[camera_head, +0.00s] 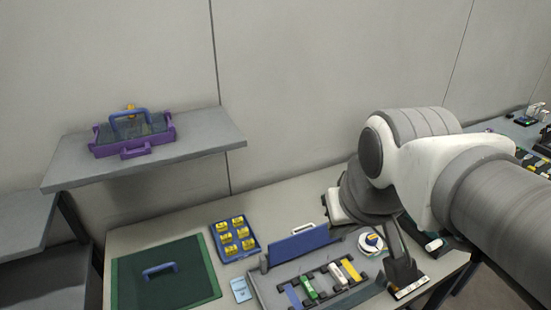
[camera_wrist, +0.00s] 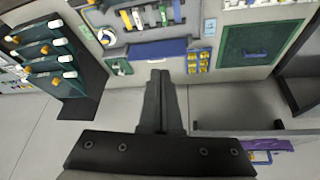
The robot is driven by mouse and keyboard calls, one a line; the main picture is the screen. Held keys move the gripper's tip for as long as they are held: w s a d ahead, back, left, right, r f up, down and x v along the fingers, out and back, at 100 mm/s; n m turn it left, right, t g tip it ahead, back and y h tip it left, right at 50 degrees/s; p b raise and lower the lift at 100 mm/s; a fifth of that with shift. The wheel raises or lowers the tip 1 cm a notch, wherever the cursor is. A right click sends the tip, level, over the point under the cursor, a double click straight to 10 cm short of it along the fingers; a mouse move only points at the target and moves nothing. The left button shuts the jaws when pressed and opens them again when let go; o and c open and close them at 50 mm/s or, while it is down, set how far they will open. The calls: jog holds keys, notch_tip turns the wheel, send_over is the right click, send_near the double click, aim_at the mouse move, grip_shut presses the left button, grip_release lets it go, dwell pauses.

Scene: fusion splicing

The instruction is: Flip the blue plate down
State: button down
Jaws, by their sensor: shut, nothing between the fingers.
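The blue plate (camera_head: 298,243) stands upright along the back edge of a grey fixture (camera_head: 262,290) on the table. In the wrist view the blue plate (camera_wrist: 157,49) is a wide blue strip just beyond my fingertips. My gripper (camera_wrist: 160,73) is shut and empty, its dark fingers pointing toward the plate. I cannot tell whether the fingertips touch it. In the head view my arm is over the right side of the fixture, and the fingers cannot be made out clearly.
The fixture holds green, white and yellow pieces. A blue tray of yellow pieces (camera_head: 256,249) and a green mat with a blue handle (camera_head: 196,297) lie to the left. A round white spool (camera_head: 371,243) is at right. A purple box (camera_head: 107,139) stands on the shelf.

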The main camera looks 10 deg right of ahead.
jog(key=w+n+g, duration=0.1)
jog(key=w, duration=0.8)
jog(key=n+g+b, duration=0.2)
jog(key=g, duration=0.1)
send_over(304, 238)
jog(key=w+a, duration=0.2)
jog(key=a, duration=0.1)
notch_tip(304, 238, down, 9)
jog(key=w+f, duration=0.5)
jog(key=f, duration=0.2)
jog(key=shift+w+f+g, duration=0.25)
jog(key=shift+w+g, duration=0.05)
jog(key=s+d+f+b, duration=0.1)
jog(key=s+f, duration=0.2)
jog(key=f, duration=0.6)
jog(key=shift+s+r+b, duration=0.1)
jog(key=shift+b, duration=0.2)
